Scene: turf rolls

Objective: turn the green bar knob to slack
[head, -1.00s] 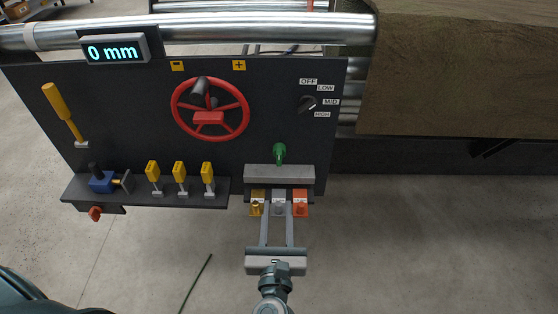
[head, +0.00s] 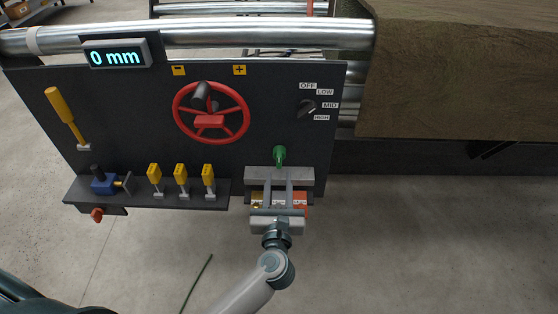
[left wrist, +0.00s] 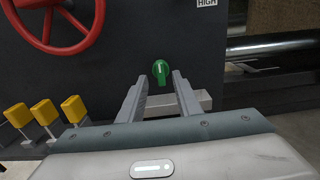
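The green bar knob (head: 279,156) is on the dark panel, just above a grey ledge (head: 250,175). In the left wrist view the green knob (left wrist: 161,72) shows ahead, in line with the gap between the fingertips, its bar close to upright. My left gripper (head: 279,183) is open, fingers pointing up at the panel, below the knob and over the ledge. In the left wrist view its fingers (left wrist: 160,84) stand apart with nothing between them; contact with the knob is not visible. The yellow, grey and orange tabs (head: 300,199) below the ledge are partly covered by the gripper. My right gripper is not in view.
A red handwheel (head: 210,121) is up and left of the knob; a black selector (head: 308,106) is up and right. Several yellow toggles (head: 181,177), a blue device (head: 103,184) and a yellow lever (head: 62,108) are left. A display (head: 114,52) reads 0 mm.

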